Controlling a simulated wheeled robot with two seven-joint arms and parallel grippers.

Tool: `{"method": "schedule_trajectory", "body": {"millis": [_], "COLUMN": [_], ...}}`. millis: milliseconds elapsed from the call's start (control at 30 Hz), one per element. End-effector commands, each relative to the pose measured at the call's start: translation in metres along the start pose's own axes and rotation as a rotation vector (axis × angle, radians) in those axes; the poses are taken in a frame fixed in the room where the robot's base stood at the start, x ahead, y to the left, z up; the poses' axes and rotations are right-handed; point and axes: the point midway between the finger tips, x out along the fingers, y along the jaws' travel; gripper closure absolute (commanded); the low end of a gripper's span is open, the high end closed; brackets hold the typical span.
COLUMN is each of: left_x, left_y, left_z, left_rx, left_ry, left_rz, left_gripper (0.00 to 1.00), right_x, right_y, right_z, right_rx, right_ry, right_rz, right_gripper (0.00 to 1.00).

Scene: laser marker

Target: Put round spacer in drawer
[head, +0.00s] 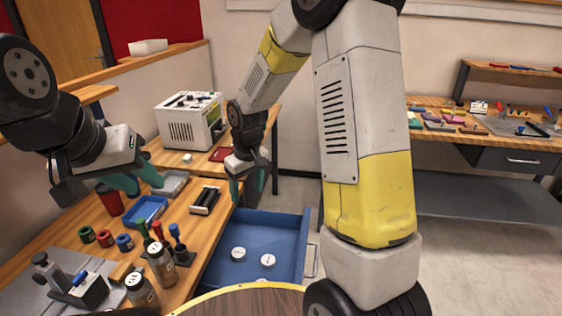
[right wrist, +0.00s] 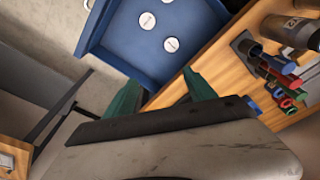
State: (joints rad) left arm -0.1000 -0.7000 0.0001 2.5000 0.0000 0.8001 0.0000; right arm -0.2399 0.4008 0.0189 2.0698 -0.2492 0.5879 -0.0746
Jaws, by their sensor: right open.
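In the right wrist view the same spacers (right wrist: 147,20) (right wrist: 171,44) lie in the drawer (right wrist: 119,49). My right gripper (head: 248,188) is open, with nothing visible between its teal fingers, near the table edge behind the drawer in the head view. My left gripper (head: 137,182) is over the left table near a red cup, its teal fingers apart and nothing visible between them.
The wooden table (head: 185,250) holds a blue tray (head: 148,210), a black rack (head: 205,200), small coloured rings (head: 105,238), handled tools and labelled bottles (head: 161,266). A white machine (head: 190,121) stands behind. A second workbench (head: 490,140) is at right. Open floor lies right of the drawer.

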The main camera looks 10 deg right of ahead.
Motion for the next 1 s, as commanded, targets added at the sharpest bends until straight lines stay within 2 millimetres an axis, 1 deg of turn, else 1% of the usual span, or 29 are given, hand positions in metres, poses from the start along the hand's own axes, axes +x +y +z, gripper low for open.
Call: {"method": "schedule_trajectory", "body": {"millis": [33,100,167,200,267,300,367,400,500,600,733,800,900,1000], "left_x": [0.0,0.0,0.0,0.0,0.0,0.0,0.0,0.0,0.0,0.0,0.0,0.0,0.0,0.0], "left_y": [0.0,0.0,0.0,0.0,0.0,0.0,0.0,0.0,0.0,0.0,0.0,0.0,0.0,0.0], "left_z": [0.0,0.0,0.0,0.0,0.0,0.0,0.0,0.0,0.0,0.0,0.0,0.0,0.0,0.0], "left_rx": [0.0,0.0,0.0,0.0,0.0,0.0,0.0,0.0,0.0,0.0,0.0,0.0,0.0,0.0], "left_ry": [0.0,0.0,0.0,0.0,0.0,0.0,0.0,0.0,0.0,0.0,0.0,0.0,0.0,0.0], "left_rz": [0.0,0.0,0.0,0.0,0.0,0.0,0.0,0.0,0.0,0.0,0.0,0.0,0.0,0.0], "left_gripper": [0.64,0.64,0.64,0.64,0.64,0.64,0.64,0.64,0.64,0.64,0.64,0.64,0.64,0.64], "right_x": [-0.027,-0.057,-0.082,-0.098,-0.12,-0.133,-0.152,-0.164,-0.19,-0.209,-0.225,-0.229,-0.233,-0.234], "right_y": [0.005,0.01,0.013,0.015,0.016,0.016,0.015,0.014,0.009,0.002,-0.007,-0.011,-0.015,-0.017], "right_z": [0.007,0.019,0.031,0.04,0.053,0.063,0.078,0.089,0.116,0.142,0.17,0.18,0.19,0.193], "right_rx": [0.033,0.078,0.117,0.14,0.177,0.2,0.236,0.258,0.315,0.365,0.416,0.435,0.451,0.458], "right_ry": [0.034,0.068,0.099,0.12,0.153,0.173,0.206,0.228,0.284,0.337,0.394,0.417,0.435,0.442], "right_rz": [0.006,0.011,0.013,0.014,0.015,0.015,0.014,0.014,0.01,0.004,-0.005,-0.01,-0.014,-0.016], "right_gripper": [0.36,0.36,0.36,0.36,0.36,0.36,0.36,0.36,0.36,0.36,0.36,0.36,0.36,0.36]}}
